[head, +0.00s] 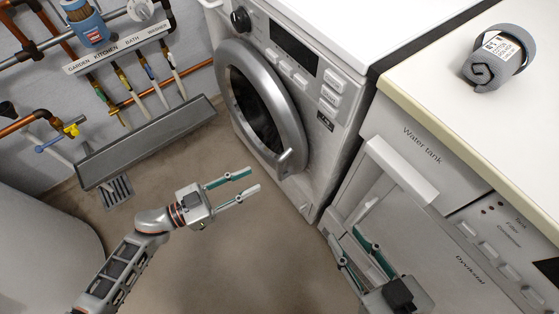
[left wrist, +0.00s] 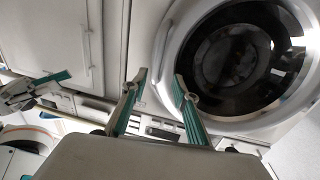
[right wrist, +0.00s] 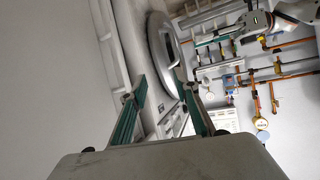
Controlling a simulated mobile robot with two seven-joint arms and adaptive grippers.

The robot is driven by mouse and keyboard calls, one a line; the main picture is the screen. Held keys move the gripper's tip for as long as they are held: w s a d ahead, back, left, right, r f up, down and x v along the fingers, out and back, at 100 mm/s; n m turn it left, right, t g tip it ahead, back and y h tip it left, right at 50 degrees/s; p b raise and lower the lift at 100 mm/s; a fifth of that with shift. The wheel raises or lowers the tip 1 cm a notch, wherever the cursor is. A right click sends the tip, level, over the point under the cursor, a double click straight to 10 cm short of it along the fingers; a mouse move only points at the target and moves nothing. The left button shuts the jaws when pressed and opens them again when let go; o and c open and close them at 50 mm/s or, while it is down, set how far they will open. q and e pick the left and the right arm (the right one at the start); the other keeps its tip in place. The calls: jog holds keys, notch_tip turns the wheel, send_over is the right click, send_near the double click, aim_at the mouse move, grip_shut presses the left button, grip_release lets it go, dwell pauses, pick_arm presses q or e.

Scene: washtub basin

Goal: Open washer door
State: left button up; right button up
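The washer (head: 322,68) stands at the top centre of the head view. Its round silver door (head: 300,110) looks shut, with dark glass (head: 252,108) in the middle and a handle (head: 287,163) on its lower right rim. The door also shows in the left wrist view (left wrist: 165,65) and the right wrist view (right wrist: 158,60). My left gripper (head: 254,181) is open and empty, in front of the door and a little below and left of the handle. My right gripper (head: 348,238) is open and empty, low in front of the neighbouring white appliance.
A white appliance (head: 408,245) marked "Water tank" with a protruding handle stands right of the washer. A rolled grey towel (head: 499,56) lies on its countertop (head: 440,60). Pipes (head: 140,75) and a grey trough (head: 148,140) line the left wall. The floor (head: 255,260) between is clear.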

pick_arm(q)
jog(key=b+x, duration=0.1)
jog(key=x, duration=0.7)
jog(key=shift+s+f+g, duration=0.2)
jog(key=shift+f+g, duration=0.1)
jog(key=shift+f, duration=0.2)
pick_arm(e)
jog(key=shift+s+a+f+m, duration=0.1)
jog(key=shift+a+m, duration=0.25)
jog(key=shift+a, duration=0.1)
jog(key=shift+s+a+f+m, duration=0.1)
jog(key=shift+a+m, duration=0.25)
jog(key=shift+a, duration=0.05)
pick_arm(q)
jog(key=shift+d, duration=0.15)
jog(key=shift+c, duration=0.5)
grip_shut()
